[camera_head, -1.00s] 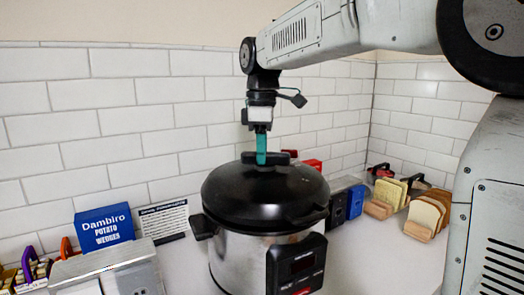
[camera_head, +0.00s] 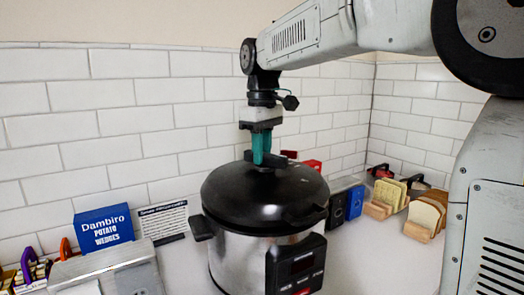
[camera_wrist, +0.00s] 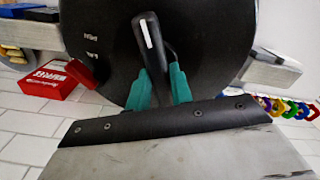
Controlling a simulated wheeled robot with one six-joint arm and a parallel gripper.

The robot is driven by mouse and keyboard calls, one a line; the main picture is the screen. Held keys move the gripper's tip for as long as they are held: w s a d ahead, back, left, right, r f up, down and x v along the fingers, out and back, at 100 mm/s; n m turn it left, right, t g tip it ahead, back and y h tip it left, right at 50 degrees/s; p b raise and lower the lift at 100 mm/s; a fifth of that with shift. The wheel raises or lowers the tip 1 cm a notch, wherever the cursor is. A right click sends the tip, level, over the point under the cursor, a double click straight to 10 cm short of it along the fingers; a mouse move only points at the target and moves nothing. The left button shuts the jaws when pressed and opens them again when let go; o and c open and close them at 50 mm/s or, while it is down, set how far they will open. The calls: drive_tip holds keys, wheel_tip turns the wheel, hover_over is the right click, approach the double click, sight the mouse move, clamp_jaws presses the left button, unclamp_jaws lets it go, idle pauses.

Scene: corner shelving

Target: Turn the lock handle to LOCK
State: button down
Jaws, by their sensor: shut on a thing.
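A pressure cooker with a steel body (camera_head: 235,258) and a black domed lid (camera_head: 235,195) stands on the counter. The black lock handle (camera_head: 292,154) is a bar on top of the lid. In the wrist view the handle (camera_wrist: 148,40) has a white mark near one end and points up, tilted slightly left. Small white lettering (camera_wrist: 91,45) is on the lid left of the handle, too blurred to read. My gripper (camera_head: 261,160) points straight down, and its teal fingers are shut on the handle. In the wrist view the fingers (camera_wrist: 160,88) stand on either side of the bar.
A blue potato wedges box (camera_head: 104,229), a printed card (camera_head: 163,221) and a metal appliance (camera_head: 105,268) stand to the left. Blue and black boxes (camera_head: 345,203) and bread racks (camera_head: 385,200) stand to the right. A tiled wall (camera_head: 130,120) is behind.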

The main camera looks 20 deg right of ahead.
drive_tip(key=c, duration=1.2)
unclamp_jaws()
drive_tip(key=shift+c, duration=0.2)
wheel_tip(320, 180, up, 8)
drive_tip(key=shift+f, duration=0.1)
